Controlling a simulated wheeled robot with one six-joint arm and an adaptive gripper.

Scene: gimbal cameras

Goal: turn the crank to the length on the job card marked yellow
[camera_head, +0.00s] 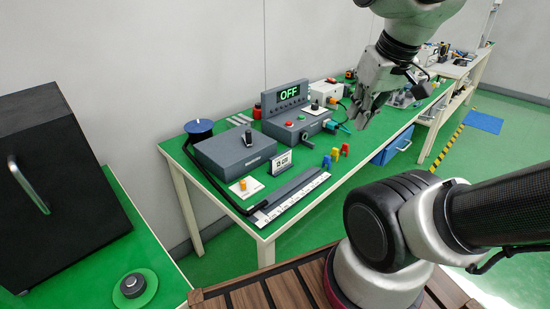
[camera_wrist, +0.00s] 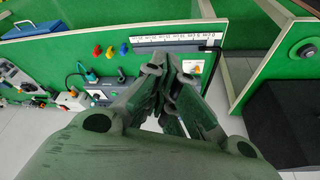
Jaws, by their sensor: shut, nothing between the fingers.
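My gripper (camera_head: 364,112) is shut and empty, in the air over the far front edge of the green bench (camera_head: 216,204). In the wrist view its closed fingers (camera_wrist: 172,65) fill the middle. A grey box (camera_head: 228,155) with an upright black handle (camera_head: 248,138), possibly the crank, stands left of it, well apart. A small white display (camera_head: 282,162) stands at that box's right; its text is too small to read. A white card (camera_head: 245,187) with a yellow-orange piece lies at the near left. I cannot tell which thing is the job card.
A control box (camera_head: 290,128) has a red button and a teal part (camera_head: 336,126) at its right; the sign behind reads OFF (camera_head: 289,95). A blue spool (camera_head: 199,128), a ruler strip (camera_head: 290,200) and blue, red and yellow pegs (camera_head: 336,154) share the bench.

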